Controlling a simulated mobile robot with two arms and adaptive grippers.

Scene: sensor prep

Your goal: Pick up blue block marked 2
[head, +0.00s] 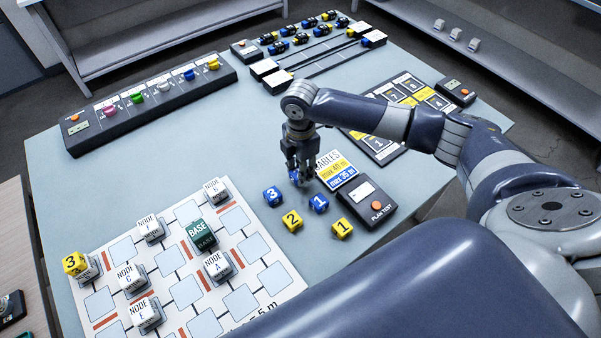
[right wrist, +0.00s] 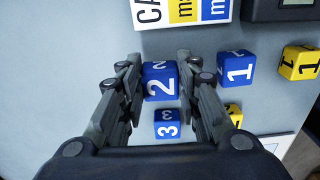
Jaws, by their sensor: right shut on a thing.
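The blue block marked 2 (right wrist: 160,82) sits between the fingers of my right gripper (right wrist: 158,66) in the right wrist view, with a finger on each side. In the head view my right gripper (head: 299,168) points down at the table, shut on this block (head: 295,176), which is mostly hidden by the fingers. I cannot tell whether the block is still touching the table. My left gripper is in neither view.
Close by are a blue block marked 3 (head: 272,196), a blue block marked 1 (head: 319,203), a yellow 2 (head: 292,221) and a yellow 1 (head: 342,228). The plan test box (head: 377,209) is right; the node board (head: 284,283) is front left.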

